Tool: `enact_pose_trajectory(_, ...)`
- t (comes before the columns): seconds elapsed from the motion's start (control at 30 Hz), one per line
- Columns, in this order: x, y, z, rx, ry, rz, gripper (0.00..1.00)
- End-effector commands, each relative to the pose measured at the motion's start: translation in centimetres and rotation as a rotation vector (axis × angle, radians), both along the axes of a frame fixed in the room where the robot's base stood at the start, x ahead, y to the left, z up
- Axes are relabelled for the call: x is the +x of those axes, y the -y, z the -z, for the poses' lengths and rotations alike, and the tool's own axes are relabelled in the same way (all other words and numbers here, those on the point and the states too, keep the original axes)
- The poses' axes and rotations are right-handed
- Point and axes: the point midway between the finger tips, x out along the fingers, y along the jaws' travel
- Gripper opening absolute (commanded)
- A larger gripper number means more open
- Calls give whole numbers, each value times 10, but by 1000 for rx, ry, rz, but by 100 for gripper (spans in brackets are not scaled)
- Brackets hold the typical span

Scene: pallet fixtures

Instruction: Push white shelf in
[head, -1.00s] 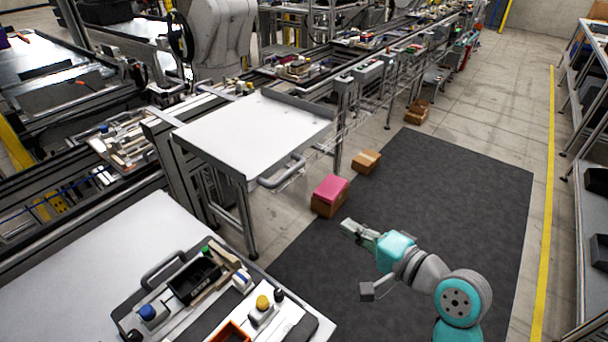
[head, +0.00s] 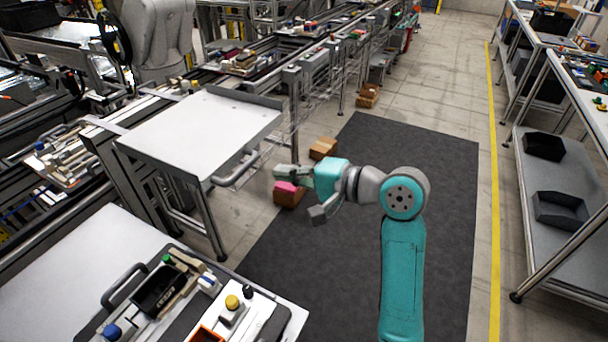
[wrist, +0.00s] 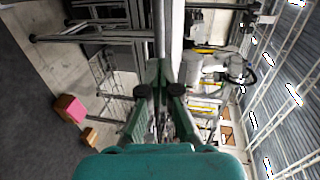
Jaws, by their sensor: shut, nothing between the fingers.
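The white shelf (head: 200,130) is a flat tray on a metal frame, left of centre in the head view. Its grey handle (head: 236,172) sticks out toward the dark mat. My gripper (head: 277,172) is shut and empty, a little to the right of the handle and apparently apart from it. In the wrist view my gripper (wrist: 165,68) points at the shelf's edge, which shows as a narrow pale strip (wrist: 176,35) beyond the fingertips. The handle cannot be made out clearly in the wrist view.
A tray with parts (head: 190,295) stands at the lower left. The dark mat (head: 400,150) is open around my arm.

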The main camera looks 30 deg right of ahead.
Motion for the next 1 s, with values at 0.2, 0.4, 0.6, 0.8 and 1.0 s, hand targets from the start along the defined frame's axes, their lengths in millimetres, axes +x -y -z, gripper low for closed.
enact_pose_trajectory(0.2,31,-24,9,0,-1,-3,0)
enact_pose_trajectory(0.4,50,-37,13,0,0,-1,0)
enact_pose_trajectory(0.6,56,-42,15,-1,-1,0,0)
enact_pose_trajectory(0.8,56,-42,15,0,0,0,0)
enact_pose_trajectory(1.0,58,-44,15,0,0,0,0)
